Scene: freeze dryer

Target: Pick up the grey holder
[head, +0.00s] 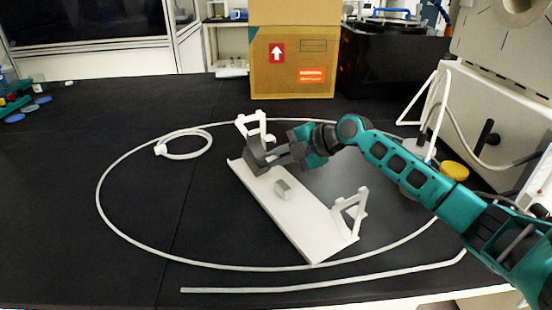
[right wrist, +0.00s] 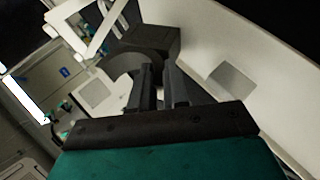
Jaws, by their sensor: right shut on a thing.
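The grey holder (head: 256,157) is a dark grey block at the upper left end of the white board (head: 310,228). My right gripper (head: 276,157) reaches it from the right and is shut on it. In the right wrist view the holder (right wrist: 152,40) is a dark block with a rounded part, right at the fingertips of my right gripper (right wrist: 158,75). Whether the holder still touches the board is hard to tell. My left gripper is not in view.
White brackets stand at the board's far end (head: 252,126) and near end (head: 352,212). A white hose (head: 100,190) loops around it on the black table. A cardboard box (head: 292,68) stands behind. The table's left side is mostly clear.

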